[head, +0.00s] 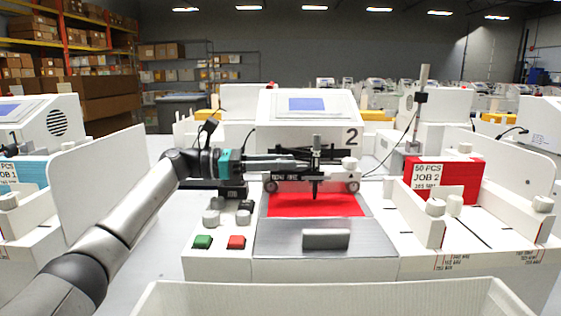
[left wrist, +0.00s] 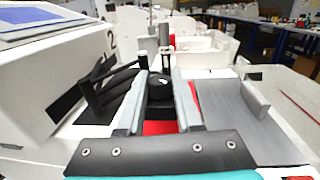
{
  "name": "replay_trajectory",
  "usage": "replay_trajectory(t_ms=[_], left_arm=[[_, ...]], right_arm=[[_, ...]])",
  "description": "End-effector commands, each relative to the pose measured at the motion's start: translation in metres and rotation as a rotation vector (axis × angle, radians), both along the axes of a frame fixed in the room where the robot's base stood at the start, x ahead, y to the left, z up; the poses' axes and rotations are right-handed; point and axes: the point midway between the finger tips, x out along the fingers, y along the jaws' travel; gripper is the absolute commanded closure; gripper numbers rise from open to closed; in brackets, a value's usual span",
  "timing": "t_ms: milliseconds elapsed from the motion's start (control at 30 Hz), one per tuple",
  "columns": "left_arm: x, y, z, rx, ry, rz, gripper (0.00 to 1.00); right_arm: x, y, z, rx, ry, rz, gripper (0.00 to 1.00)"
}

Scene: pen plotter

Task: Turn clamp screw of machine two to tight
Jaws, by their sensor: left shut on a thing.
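Machine two (head: 310,105), marked with a 2, stands in the middle with a red sheet (head: 285,205) on its bed. Its black pen carriage (head: 316,182) hangs over the sheet. My left gripper (head: 308,163) reaches in from the left at the carriage. In the left wrist view, its two grey fingers (left wrist: 161,95) stand on either side of a dark round knob (left wrist: 159,84), which looks like the clamp screw. The gripper is shut on it. The fingers hide the knob's sides, and its turn angle cannot be told. My right gripper is not in view.
Green (head: 203,242) and red (head: 236,242) buttons sit at the machine's front left. A red JOB 2 stack (head: 470,180) stands in a white feeder to the right. A white tray (head: 320,298) lies in front. A black cable (head: 405,145) hangs at the right.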

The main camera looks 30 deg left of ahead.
Motion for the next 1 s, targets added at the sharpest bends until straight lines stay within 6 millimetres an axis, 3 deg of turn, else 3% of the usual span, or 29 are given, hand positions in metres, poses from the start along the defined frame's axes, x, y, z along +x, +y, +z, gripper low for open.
replay_trajectory(t_ms=[733, 767, 1000], left_arm=[[0.0001, -0.0006, 0.0006, -0.001, -0.001, -0.059, 1.00], [0.0001, -0.0006, 0.0006, -0.001, -0.001, -0.058, 0.63], [0.0001, -0.0003, 0.0003, -0.001, -0.001, -0.057, 0.36]], right_arm=[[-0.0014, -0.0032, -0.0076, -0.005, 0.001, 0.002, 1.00], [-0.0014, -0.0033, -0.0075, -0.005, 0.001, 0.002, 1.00], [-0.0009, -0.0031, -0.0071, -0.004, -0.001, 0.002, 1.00]])
